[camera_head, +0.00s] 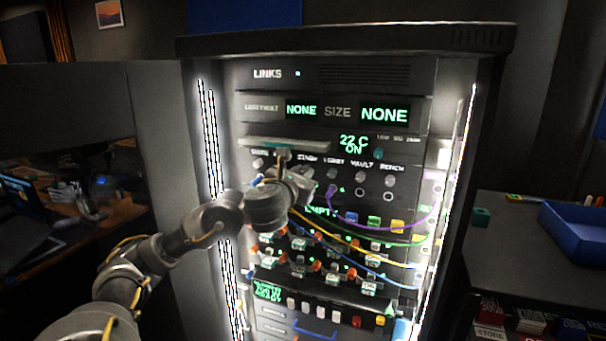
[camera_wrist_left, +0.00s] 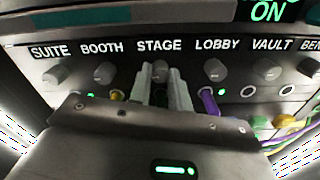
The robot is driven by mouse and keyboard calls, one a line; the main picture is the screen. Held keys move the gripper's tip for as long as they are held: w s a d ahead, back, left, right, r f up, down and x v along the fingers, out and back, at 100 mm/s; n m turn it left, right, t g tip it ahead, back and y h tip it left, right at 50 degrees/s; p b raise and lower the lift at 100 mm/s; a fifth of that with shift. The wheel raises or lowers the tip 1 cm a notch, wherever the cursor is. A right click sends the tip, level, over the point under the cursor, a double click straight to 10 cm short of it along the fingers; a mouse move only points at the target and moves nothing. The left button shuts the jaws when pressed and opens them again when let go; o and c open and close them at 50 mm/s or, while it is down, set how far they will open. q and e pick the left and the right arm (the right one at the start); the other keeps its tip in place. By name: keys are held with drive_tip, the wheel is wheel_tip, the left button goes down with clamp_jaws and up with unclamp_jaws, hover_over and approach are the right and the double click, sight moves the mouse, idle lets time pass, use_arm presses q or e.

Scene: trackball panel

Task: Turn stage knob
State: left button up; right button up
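The stage knob (camera_wrist_left: 160,71) is a small grey knob under the white STAGE label in the wrist view. My left gripper (camera_wrist_left: 161,76) has one finger on each side of it, and the gap is about the knob's width. The fingers look closed on the knob, though the contact itself is partly hidden. In the head view my left gripper (camera_head: 300,182) reaches the knob row from the left and hides the stage knob. My right gripper is not in view.
The booth knob (camera_wrist_left: 105,72) and lobby knob (camera_wrist_left: 215,70) flank the fingers closely. A purple cable (camera_wrist_left: 209,103) plugs in below the lobby knob. More coloured cables cross the rack lower down. A shelf-like ledge (camera_head: 285,143) juts out above the knobs. A blue tray (camera_head: 580,235) stands at right.

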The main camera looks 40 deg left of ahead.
use_arm(q)
clamp_jaws()
drive_tip(key=shift+r, duration=0.1)
drive_tip(key=n, duration=0.4)
drive_tip(key=shift+n, duration=0.3)
drive_tip(key=n, duration=0.3)
drive_tip(key=shift+a+n, duration=0.1)
drive_tip(key=shift+n, duration=0.3)
drive_tip(key=n, duration=0.5)
drive_tip(key=shift+r+n+p, duration=0.1)
drive_tip(key=shift+n+p, duration=0.2)
drive_tip(key=shift+n, duration=2)
